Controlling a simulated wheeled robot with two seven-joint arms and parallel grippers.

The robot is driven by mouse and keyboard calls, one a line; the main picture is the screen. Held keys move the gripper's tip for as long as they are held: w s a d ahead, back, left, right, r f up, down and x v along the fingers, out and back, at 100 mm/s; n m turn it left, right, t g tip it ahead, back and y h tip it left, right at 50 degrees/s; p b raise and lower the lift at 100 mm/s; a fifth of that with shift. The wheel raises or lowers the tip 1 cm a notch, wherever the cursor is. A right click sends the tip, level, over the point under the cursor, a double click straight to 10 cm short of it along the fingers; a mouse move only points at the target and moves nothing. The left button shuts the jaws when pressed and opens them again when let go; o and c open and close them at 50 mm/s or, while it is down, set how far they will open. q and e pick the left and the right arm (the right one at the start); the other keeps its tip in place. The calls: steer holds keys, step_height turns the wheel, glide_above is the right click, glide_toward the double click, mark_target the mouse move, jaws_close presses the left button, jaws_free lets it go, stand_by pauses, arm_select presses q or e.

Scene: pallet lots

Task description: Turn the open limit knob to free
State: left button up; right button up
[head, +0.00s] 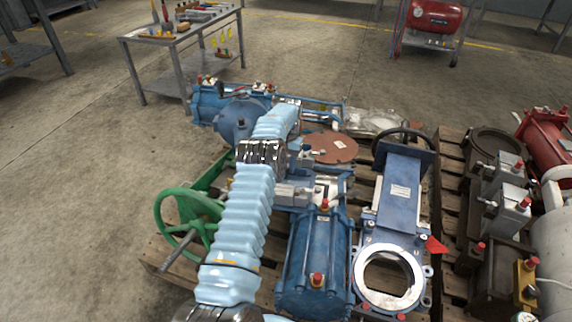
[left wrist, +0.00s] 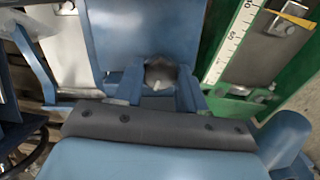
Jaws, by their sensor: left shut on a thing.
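In the left wrist view, my left gripper (left wrist: 160,88) is shut on a small grey, rounded knob (left wrist: 163,72), with one finger on each side of it. The knob sits in front of a blue housing (left wrist: 145,30). The fingers hide part of the knob, and I cannot read any mark on it. In the head view, my left arm in its pale blue sleeve reaches over the blue actuators, and its gripper and the knob are hidden there. My right gripper is not in view.
A white scale (left wrist: 232,45) with a yellow pointer (left wrist: 292,17) is on a green frame right of the knob. A green handwheel (head: 185,222), a blue cylinder (head: 315,262) and a blue valve (head: 402,195) crowd the wooden pallet (head: 452,180). Floor left of the pallet is clear.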

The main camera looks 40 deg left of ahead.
arm_select(q)
steer(key=shift+n, duration=1.9)
steer(key=o, duration=1.1)
steer(key=shift+c, duration=0.2)
step_height(320, 180, up, 4)
steer(key=shift+w+f, duration=0.1)
steer(key=shift+f, duration=0.15)
steer(key=s+d+r, duration=0.9)
steer(key=s, duration=0.2)
steer(key=shift+r, duration=0.25)
